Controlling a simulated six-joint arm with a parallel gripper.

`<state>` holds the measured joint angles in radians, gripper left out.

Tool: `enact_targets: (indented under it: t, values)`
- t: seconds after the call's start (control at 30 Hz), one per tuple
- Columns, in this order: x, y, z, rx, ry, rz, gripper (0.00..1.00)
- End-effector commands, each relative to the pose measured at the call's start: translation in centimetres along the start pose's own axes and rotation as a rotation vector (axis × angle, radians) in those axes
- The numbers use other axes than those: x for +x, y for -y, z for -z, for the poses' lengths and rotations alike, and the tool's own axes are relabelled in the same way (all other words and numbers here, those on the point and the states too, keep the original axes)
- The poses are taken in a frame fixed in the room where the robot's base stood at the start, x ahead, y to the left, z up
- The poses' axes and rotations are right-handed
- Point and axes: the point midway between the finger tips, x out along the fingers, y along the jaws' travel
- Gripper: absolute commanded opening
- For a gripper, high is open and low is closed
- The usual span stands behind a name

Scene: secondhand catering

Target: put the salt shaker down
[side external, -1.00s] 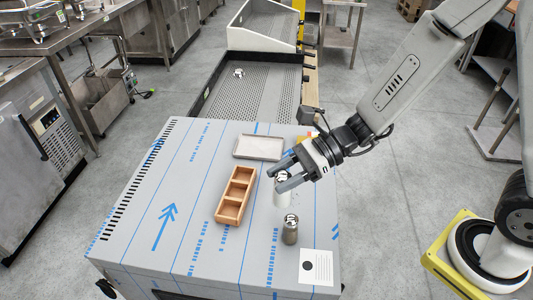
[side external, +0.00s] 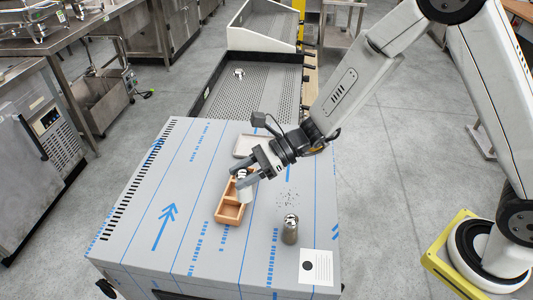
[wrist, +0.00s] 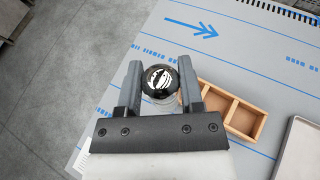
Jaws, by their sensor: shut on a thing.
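The wrist view shows the cap (wrist: 160,80) between the two fingers. In the side view the shaker overlaps the far and middle part of the wooden box (side external: 233,222). I cannot tell whether it is above the box or touching it. In the wrist view the box's compartments (wrist: 243,117) look empty where visible, to the right of the fingers.
A darker metal shaker (side external: 290,232) stands on the worktop (side external: 190,225) right of the box. Dark specks (side external: 288,198) lie behind it. A grey tray (side external: 243,147) is behind the gripper, partly hidden. A white card (side external: 316,266) lies at the front right. The left side is clear.

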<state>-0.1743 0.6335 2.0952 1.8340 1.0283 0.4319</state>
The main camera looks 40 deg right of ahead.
Motion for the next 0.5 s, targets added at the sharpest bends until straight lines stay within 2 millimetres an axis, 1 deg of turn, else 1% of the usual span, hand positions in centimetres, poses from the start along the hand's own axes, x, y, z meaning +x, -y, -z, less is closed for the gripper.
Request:
enact_targets:
  t: [0.3, 0.5]
  values:
    - [2.9, 2.1, 2.5, 0.002, 0.0, -0.001, 0.0]
    - [4.3, 3.1, 3.5, 0.001, 0.001, -0.001, 0.0]
